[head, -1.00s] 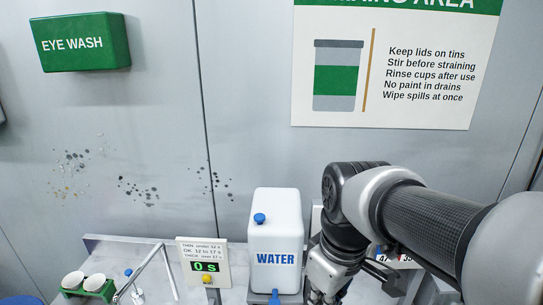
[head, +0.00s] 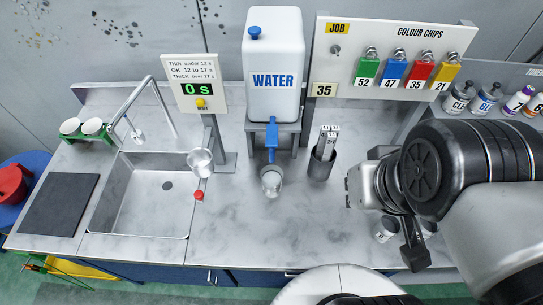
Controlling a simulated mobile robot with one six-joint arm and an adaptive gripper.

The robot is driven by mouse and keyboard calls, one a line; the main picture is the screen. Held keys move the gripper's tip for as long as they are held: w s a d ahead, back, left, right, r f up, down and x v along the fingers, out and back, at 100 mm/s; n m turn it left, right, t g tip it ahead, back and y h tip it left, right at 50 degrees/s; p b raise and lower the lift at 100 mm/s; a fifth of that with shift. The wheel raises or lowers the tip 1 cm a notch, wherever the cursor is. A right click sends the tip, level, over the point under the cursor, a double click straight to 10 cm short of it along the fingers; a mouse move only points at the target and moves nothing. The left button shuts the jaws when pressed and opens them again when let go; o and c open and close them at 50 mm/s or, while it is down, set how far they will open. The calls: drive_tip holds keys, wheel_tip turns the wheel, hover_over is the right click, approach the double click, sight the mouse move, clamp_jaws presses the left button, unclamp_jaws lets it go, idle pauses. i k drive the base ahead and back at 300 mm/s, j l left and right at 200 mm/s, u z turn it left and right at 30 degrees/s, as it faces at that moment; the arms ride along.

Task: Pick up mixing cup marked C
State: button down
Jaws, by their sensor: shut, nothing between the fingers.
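Two small white cups stand near my arm on the right of the counter: one cup (head: 386,230) shows beside the dark gripper part, and another (head: 428,228) is mostly hidden behind it. Dark marks show on the nearer cup, but I cannot read a C. Two more white cups (head: 70,126) (head: 92,126) sit in a green rack at the far left, with no readable letter. My gripper (head: 414,260) appears shut and empty, pointing down near the right-hand cups; my arm hides part of it. I cannot tell whether it touches a cup.
The white water container (head: 273,65) stands on a grey stand, with a clear cup (head: 271,182) under its blue tap. A dark holder with sticks (head: 321,162) stands right of it. The sink (head: 145,195) is left. Tins (head: 487,98) line the right shelf. The middle front counter is clear.

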sight(270, 175)
drive_tip(key=j+u, duration=0.4)
drive_tip(key=j, duration=1.2)
